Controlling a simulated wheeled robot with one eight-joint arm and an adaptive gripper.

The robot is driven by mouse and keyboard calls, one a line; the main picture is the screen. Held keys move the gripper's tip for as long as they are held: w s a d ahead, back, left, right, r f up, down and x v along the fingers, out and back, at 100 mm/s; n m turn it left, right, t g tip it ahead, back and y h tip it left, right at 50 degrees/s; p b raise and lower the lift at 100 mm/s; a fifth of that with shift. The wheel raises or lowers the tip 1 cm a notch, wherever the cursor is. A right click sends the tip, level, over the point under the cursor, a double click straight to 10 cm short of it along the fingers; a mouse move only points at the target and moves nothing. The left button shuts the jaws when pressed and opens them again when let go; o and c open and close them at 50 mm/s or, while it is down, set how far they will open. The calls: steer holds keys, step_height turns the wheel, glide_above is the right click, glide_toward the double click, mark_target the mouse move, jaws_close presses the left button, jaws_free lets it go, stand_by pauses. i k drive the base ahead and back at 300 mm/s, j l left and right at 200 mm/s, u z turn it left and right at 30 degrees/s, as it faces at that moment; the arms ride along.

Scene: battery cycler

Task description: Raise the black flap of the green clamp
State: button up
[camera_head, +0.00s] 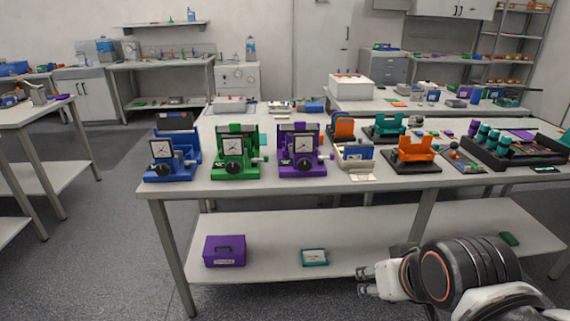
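The green clamp (222,170) stands upright near the front edge of the long white table, between a blue clamp (186,160) and a purple clamp (287,167). My gripper (364,282) is at the lower right, below tabletop height and well away from the clamp. Its two fingers are apart with nothing between them.
The front table edge (350,188) lies between my gripper and the clamps. Orange and teal devices and a dark tray (512,163) fill the table's right side. A purple box (225,251) and a teal case (314,257) are on the lower shelf. Floor at left is clear.

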mark_target(233, 127)
steer(key=i+j, duration=0.65)
steer(key=i, duration=0.15)
